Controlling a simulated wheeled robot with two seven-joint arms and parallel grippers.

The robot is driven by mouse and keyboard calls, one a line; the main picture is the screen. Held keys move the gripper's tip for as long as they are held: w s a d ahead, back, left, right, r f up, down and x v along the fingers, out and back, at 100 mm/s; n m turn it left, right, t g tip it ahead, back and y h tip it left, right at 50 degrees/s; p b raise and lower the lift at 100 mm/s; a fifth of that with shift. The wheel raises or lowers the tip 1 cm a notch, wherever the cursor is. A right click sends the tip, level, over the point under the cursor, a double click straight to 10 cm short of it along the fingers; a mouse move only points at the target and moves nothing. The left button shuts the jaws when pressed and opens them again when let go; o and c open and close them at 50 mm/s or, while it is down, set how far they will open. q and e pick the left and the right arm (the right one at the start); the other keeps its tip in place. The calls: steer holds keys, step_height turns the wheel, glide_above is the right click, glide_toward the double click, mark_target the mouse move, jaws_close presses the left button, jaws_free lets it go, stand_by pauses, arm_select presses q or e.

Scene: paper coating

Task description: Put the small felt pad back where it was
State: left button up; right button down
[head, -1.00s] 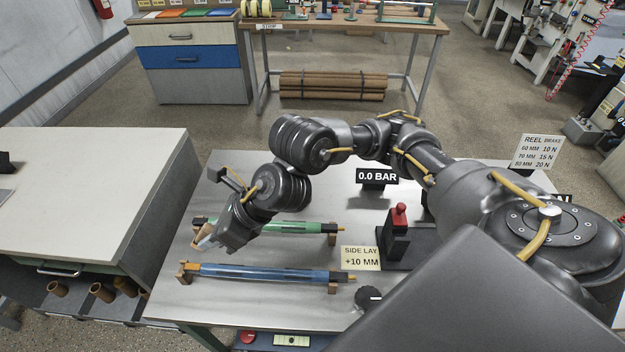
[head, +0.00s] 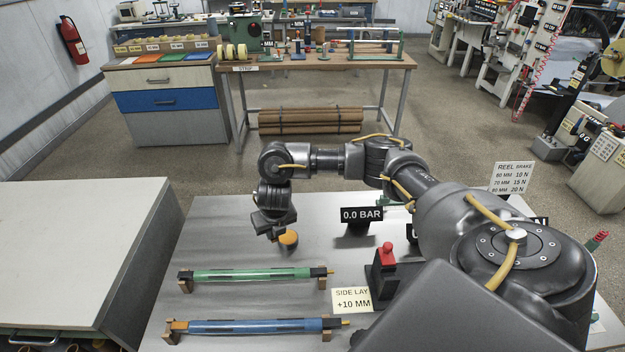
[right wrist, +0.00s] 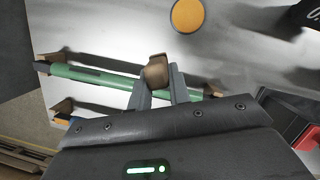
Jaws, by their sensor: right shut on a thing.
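My right gripper (head: 273,236) hangs over the middle of the grey table. It is shut on a small brown block with a rounded top, seen between the fingertips in the right wrist view (right wrist: 155,70); this looks like the small felt pad. In the head view the held piece is hard to make out. An orange disc (head: 289,239) with a dark edge shows just right of the fingertips; it also shows apart from the fingers in the right wrist view (right wrist: 187,15). My left gripper is not in view.
A green rod (head: 250,274) and a blue rod (head: 250,327) lie on wooden rests at the front. The table's left part is clear.

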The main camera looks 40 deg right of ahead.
steer(key=shift+s+d, duration=0.15)
steer(key=shift+d, duration=0.2)
steer(key=d+f+b, duration=0.2)
steer(key=d+f, duration=0.1)
steer(key=d, duration=0.1)
steer(key=d+f+b, duration=0.2)
steer(key=d+f, duration=0.1)
steer(key=d, duration=0.1)
steer(key=d+f+b, duration=0.2)
steer(key=d+f, duration=0.1)
steer(key=d, duration=0.1)
steer(key=shift+s+d+f, duration=0.2)
steer(key=shift+d, duration=0.2)
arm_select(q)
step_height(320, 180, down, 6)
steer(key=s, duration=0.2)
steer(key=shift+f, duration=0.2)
arm_select(e)
steer(key=shift+d+f, duration=0.1)
steer(key=shift+d, duration=0.25)
step_height(320, 180, down, 2)
steer(key=shift+s+d+f+b, duration=0.1)
steer(key=shift+d+f+b, duration=0.1)
steer(key=shift+b, duration=0.55)
steer(key=shift+f, duration=0.65)
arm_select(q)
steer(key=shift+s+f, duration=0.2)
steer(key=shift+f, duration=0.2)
